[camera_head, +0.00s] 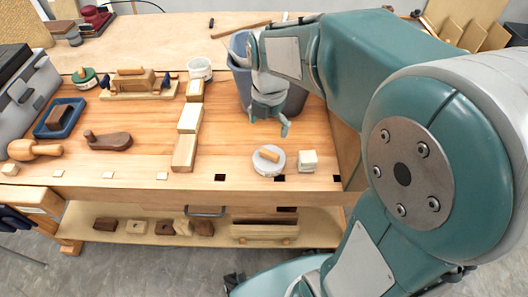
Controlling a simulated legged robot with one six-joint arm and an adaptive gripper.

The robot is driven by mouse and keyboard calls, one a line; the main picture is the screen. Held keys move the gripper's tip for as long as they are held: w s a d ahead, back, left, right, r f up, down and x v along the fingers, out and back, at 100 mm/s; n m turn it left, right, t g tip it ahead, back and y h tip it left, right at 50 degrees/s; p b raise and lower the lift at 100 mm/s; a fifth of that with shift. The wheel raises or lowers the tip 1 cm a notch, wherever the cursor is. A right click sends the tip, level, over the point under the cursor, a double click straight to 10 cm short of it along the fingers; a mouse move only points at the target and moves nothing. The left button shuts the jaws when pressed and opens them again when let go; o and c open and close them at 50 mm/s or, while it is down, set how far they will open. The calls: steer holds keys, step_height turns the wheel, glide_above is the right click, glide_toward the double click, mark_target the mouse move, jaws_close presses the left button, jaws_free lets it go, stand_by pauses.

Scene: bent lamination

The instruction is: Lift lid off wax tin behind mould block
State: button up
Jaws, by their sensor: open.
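My gripper (268,124) hangs over the workbench, fingers down and apart, with nothing seen between them. Below it is a round, pale grey tin (262,168) with a short wooden piece (269,154) on its top. A pale, squarish block (307,160) stands just right of this tin. A green round tin (84,79) with a dark knob-like top sits at the far left of the bench. I cannot tell for sure which tin is the wax tin or which block is the mould block.
Light wooden blocks (186,148) form a row left of my gripper. A blue-grey bin (296,98) stands close behind it. A white tub (200,67), a plane (136,82), a dark wooden tool (108,141) and a blue tray (72,128) occupy the left. Bare wood lies between.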

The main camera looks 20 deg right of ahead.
glide_above(269, 152)
steer(key=f, duration=0.5)
steer(key=shift+s+a+f, duration=0.15)
steer(key=shift+s+a, duration=0.05)
steer(key=shift+s, duration=0.05)
steer(key=f, duration=0.5)
steer(key=shift+w+d+f, duration=0.2)
steer(key=shift+f, duration=0.1)
steer(key=c, duration=0.8)
